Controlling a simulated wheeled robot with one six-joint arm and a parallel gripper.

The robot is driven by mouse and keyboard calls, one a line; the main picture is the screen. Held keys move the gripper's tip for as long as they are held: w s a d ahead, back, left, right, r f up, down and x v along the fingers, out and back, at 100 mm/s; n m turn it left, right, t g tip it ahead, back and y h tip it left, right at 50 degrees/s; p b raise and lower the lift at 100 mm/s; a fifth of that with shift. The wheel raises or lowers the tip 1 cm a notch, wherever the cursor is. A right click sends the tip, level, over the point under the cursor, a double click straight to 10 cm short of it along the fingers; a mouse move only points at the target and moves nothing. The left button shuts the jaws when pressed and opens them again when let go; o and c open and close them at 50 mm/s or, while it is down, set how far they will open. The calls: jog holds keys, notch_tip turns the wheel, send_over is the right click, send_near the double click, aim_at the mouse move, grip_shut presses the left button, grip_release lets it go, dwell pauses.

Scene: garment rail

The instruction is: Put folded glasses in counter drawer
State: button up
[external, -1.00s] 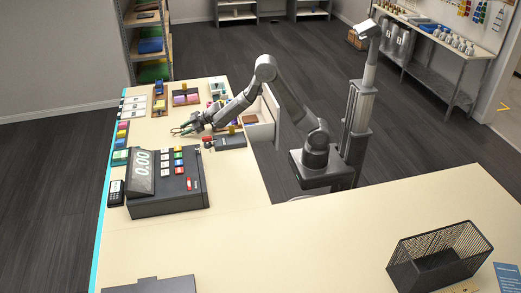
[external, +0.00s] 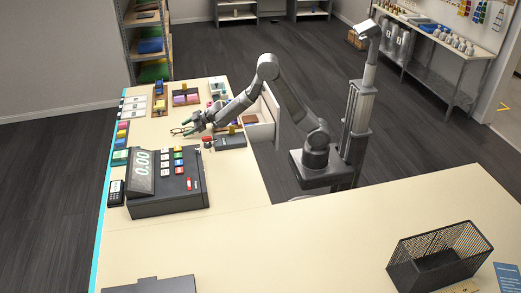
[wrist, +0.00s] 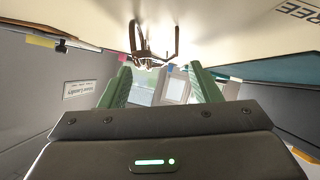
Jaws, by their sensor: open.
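The folded glasses (external: 179,131) look like a small, thin dark frame on the cream counter (external: 237,220), just beyond my fingertips. In the wrist view the dark frame (wrist: 150,55) lies ahead of the green finger pads, with a gap between it and them. My gripper (external: 190,125) is open and low over the counter; in the wrist view its two green fingers (wrist: 162,82) stand apart with nothing between them. The counter drawer (external: 261,131) is pulled out on the right side of the counter, beneath my arm, with a brown item inside.
A cash register (external: 168,180) stands in front of my gripper. A dark tray (external: 230,141) sits beside my wrist. Colourful small goods (external: 187,97) lie behind. A black wire basket (external: 438,256) stands at the near right. The near counter's middle is clear.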

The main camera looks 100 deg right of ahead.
jog(key=v, duration=1)
jog(key=shift+s+r, duration=0.15)
jog(key=shift+s, duration=0.05)
jog(key=shift+o, duration=0.7)
jog(key=shift+s+r, duration=0.1)
jog(key=shift+s, duration=0.15)
jog(key=w+f, duration=0.2)
jog(key=w, duration=0.1)
jog(key=w+d+f+m+y+p, duration=0.1)
jog(key=w+f, duration=0.1)
jog(key=w, duration=0.2)
jog(key=w+d+f+m+y, duration=0.1)
jog(key=w, duration=0.3)
jog(key=shift+d+f, duration=0.15)
jog(key=shift+f, duration=0.25)
jog(key=shift+s, duration=0.1)
jog(key=c, duration=1.1)
jog(key=shift+c, duration=0.2)
